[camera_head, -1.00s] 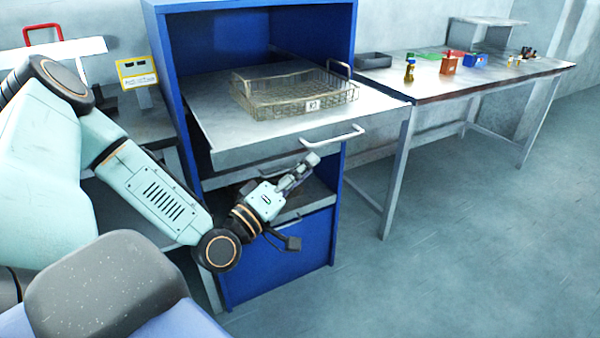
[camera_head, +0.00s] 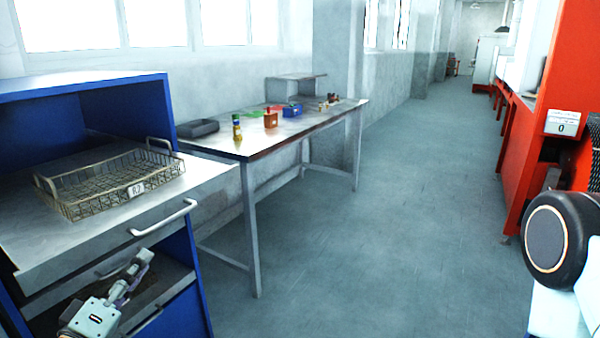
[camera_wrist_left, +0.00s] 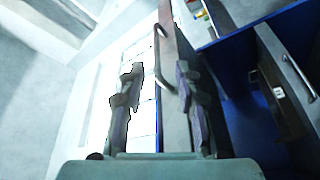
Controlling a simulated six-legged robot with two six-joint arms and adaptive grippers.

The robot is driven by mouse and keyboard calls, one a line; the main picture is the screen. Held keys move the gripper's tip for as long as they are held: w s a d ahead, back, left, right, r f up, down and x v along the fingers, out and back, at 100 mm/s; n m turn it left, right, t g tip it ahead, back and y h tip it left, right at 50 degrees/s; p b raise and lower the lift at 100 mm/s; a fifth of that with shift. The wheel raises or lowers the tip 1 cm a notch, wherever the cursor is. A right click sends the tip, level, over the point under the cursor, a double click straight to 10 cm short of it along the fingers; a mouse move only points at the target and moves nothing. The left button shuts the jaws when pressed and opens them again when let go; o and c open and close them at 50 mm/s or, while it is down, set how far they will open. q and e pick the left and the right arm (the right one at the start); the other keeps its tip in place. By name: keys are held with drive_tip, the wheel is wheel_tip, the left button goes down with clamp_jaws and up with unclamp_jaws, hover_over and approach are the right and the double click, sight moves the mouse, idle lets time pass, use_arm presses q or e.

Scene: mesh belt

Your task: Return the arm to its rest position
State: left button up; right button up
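My left gripper (camera_head: 138,268) shows at the lower left of the head view, in front of the blue cabinet and below the pulled-out shelf's handle. In the left wrist view its two fingers (camera_wrist_left: 158,80) stand apart with nothing held between them. A bar handle shows behind the fingers there. The rest of my left arm is out of the head view. A dark round joint and pale link of my right arm (camera_head: 560,240) show at the right edge. My right gripper is out of view.
A wire basket (camera_head: 110,182) with a label sits on the metal shelf (camera_head: 35,235) of the blue cabinet (camera_head: 180,270). A workbench (camera_head: 290,128) with a bottle, a grey tray and small boxes stands behind. Red equipment (camera_head: 555,90) lines the right. The floor between is clear.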

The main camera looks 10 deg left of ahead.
use_arm(q)
drive_tip(key=s+d+f+m+g+h, duration=0.1)
drive_tip(key=s+d+f+m+g, duration=0.2)
drive_tip(key=f+g, duration=0.45)
drive_tip(key=s+d+f+m+g, duration=0.1)
drive_tip(key=s+d+f+g, duration=0.25)
drive_tip(key=f, duration=0.65)
drive_tip(key=s+d+f+m+g, duration=0.1)
drive_tip(key=s+f+m+g, duration=0.1)
drive_tip(key=s, duration=0.5)
drive_tip(key=s+d+f+m+g+y, duration=0.1)
drive_tip(key=s+d+f+m+g, duration=0.1)
drive_tip(key=s+f+g, duration=0.2)
drive_tip(key=s+d+f+m+g+y, duration=0.1)
drive_tip(key=s+f, duration=0.4)
drive_tip(key=s, duration=0.5)
drive_tip(key=shift+s+d+f+m+g, duration=0.25)
drive_tip(key=shift+d+m+g, duration=0.35)
drive_tip(key=shift+g, duration=0.5)
drive_tip(key=shift+a, duration=0.1)
